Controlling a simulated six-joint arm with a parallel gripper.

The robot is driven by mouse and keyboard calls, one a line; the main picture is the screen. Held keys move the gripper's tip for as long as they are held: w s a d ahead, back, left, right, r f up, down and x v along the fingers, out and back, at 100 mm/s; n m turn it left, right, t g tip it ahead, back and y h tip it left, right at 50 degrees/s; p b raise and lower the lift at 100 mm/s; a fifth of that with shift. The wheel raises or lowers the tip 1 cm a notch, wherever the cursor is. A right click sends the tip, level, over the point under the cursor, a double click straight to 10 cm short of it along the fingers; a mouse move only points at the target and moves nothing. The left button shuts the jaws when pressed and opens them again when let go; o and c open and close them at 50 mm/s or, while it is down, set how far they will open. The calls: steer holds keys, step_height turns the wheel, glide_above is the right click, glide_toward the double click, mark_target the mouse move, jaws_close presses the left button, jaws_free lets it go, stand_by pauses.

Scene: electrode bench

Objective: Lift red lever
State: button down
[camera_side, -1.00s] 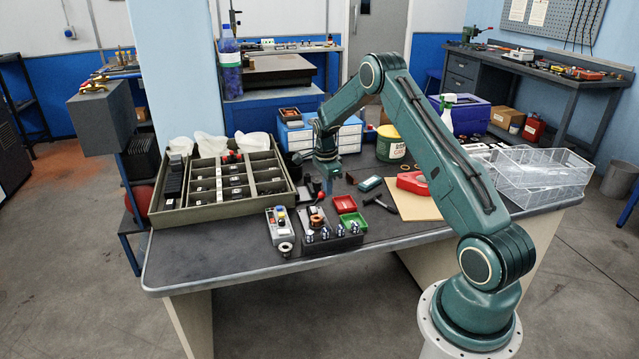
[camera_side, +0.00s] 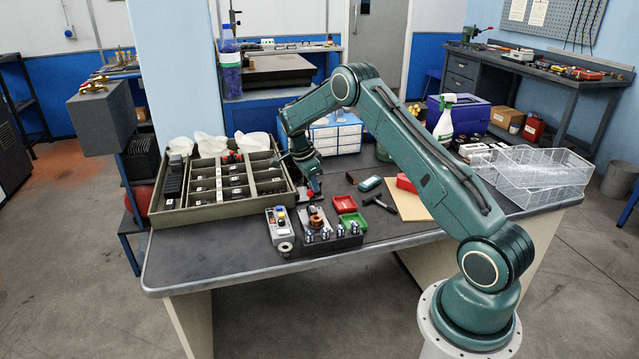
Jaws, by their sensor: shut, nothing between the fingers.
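A small red piece (camera_side: 309,194), which looks like the red lever's knob, shows right at my gripper's tip. It stands just behind a small bench device with a copper-coloured coil (camera_side: 316,217). My gripper (camera_side: 314,188) points down at this spot from above and behind, its fingers shut and empty. It partly hides the red piece. At this size I cannot tell whether the fingertips touch it or how far the lever is tilted.
A grey box with buttons (camera_side: 279,226) stands left of the device. A black block with metal posts (camera_side: 335,243) is in front, and red and green bins (camera_side: 346,204) are to the right. A divided tray (camera_side: 170,215) fills the left. The table's front left (camera_side: 205,258) is clear.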

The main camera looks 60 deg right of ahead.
steer(key=shift+w+a, duration=0.4)
steer(key=shift+w+r, duration=0.1)
steer(key=shift+r, duration=0.05)
steer(key=shift+w+a+r, duration=0.3)
steer(key=shift+a+r, duration=0.05)
steer(key=shift+r, duration=0.3)
steer(key=w+a+r, duration=0.2)
steer(key=a+r, duration=0.1)
steer(key=r, duration=0.3)
steer(key=shift+w+r, duration=0.15)
steer(key=shift+w, duration=0.05)
steer(key=shift+a+r, duration=0.15)
